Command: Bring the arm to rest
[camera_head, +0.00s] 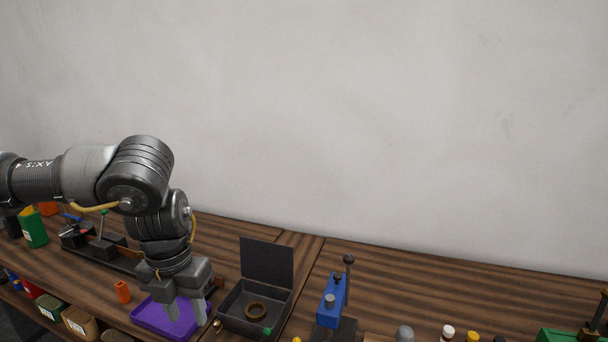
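My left arm (137,185) comes in from the left, bends at its elbow and hangs down over the wooden bench. My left gripper (186,312) points downward above a purple tray (148,318). Its two fingers are spread apart, with nothing seen between them. I cannot tell whether the fingertips touch the tray. My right gripper is not in view.
An open dark box (236,308) with a brass ring (256,311) stands right of the tray. A blue press-like device (331,302) is further right. An orange cylinder (123,292) and a green container (34,229) stand left. The bench's back right (440,283) is bare.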

